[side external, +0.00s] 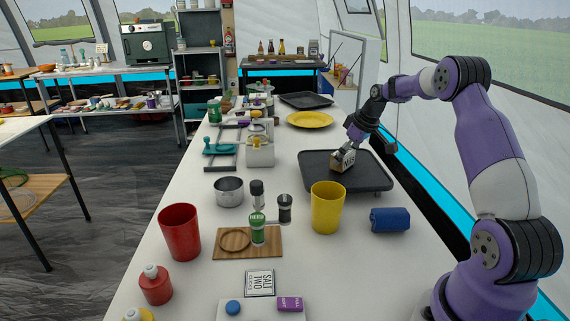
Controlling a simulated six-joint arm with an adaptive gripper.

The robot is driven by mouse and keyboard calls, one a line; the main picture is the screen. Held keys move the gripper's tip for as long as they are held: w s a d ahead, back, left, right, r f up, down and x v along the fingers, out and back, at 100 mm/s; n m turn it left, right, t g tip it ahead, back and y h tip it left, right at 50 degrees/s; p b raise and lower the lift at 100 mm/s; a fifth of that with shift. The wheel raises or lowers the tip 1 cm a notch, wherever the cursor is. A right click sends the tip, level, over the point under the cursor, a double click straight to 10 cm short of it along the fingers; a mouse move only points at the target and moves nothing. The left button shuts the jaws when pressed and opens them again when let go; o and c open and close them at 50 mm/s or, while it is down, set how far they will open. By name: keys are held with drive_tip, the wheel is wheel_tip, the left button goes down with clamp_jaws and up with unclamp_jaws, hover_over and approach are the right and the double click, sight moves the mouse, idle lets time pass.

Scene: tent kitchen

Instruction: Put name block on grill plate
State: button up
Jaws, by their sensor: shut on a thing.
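The name block (341,162) is a small tan block with a pale, dark-marked face. My gripper (348,151) is shut on it from above. The block looks slightly tilted. The gripper's fingers are small and partly hidden behind the block.
A yellow cup (327,208) stands in front of the plate, and a blue roll (390,220) lies to its front right. A yellow plate (310,120) lies behind. The rest of the grill plate is bare.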

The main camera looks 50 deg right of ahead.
drive_tip(key=o, duration=0.9)
drive_tip(key=shift+f, duration=0.15)
drive_tip(key=shift+o, duration=0.2)
drive_tip(key=v, duration=1.1)
drive_tip(key=a+r, duration=0.3)
drive_tip(key=a, duration=0.5)
drive_tip(key=a+r, duration=0.3)
drive_tip(key=a, duration=0.4)
drive_tip(key=s+a+f, duration=0.2)
drive_tip(key=s+a, duration=0.4)
drive_tip(key=s+a+f+t, duration=0.1)
drive_tip(key=s+a+f, duration=0.1)
drive_tip(key=s+a, duration=0.5)
drive_tip(key=shift+a+f, duration=0.15)
drive_tip(key=shift+f, duration=0.25)
drive_tip(key=shift+w, duration=0.1)
